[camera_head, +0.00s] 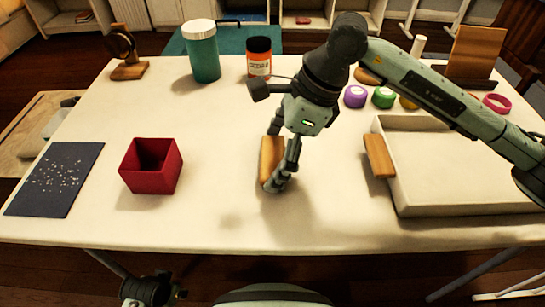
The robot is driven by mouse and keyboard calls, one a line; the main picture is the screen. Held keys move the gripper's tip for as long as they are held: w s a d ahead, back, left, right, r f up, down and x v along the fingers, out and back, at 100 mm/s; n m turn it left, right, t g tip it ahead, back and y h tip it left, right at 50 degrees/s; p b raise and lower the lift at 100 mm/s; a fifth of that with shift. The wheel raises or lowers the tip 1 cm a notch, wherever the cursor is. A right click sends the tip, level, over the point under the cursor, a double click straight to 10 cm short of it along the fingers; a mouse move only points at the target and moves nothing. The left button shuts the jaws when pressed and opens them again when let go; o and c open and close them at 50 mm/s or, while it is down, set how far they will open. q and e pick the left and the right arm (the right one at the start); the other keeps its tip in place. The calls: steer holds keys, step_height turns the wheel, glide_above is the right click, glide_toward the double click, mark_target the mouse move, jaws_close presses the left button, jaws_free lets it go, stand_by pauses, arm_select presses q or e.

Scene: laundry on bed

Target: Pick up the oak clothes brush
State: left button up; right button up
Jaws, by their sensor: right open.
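A light-brown wooden block, which looks like the oak clothes brush (268,152), lies on the cream table (225,215) near its middle. My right gripper (277,167) reaches down over it from the upper right. Its fingers are open, with one finger in front of the block's right side and the other near its far end. I cannot tell whether they touch it. Part of the block is hidden by the near finger. A dark part of my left gripper (150,290) shows at the bottom edge, below the table edge; its jaws are unclear.
A red open box (177,177) and a dark speckled mat (50,180) are on the left. A cream tray (455,206) is on the right, with another wooden piece (379,156) at its left wall. Jars and small round tins stand behind. The front middle is clear.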

mark_target(267, 157)
steer(key=shift+f, duration=0.1)
steer(key=shift+c, duration=0.5)
steer(key=shift+w, duration=0.1)
steer(key=c, duration=0.7)
steer(key=shift+c, duration=0.2)
steer(key=shift+r, duration=0.45)
steer(key=r, duration=0.2)
steer(key=a+r+b, duration=0.1)
steer(key=shift+r, duration=0.35)
arm_select(q)
steer(key=r, duration=0.3)
steer(key=r+b, duration=0.1)
steer(key=shift+w+r, duration=0.25)
steer(key=shift+w, duration=0.1)
arm_select(e)
steer(key=s+a+r, duration=0.3)
steer(key=a+r, duration=0.3)
steer(key=a, duration=0.4)
steer(key=shift+s+r, duration=0.2)
steer(key=shift+s, duration=0.05)
steer(key=shift+a, duration=0.1)
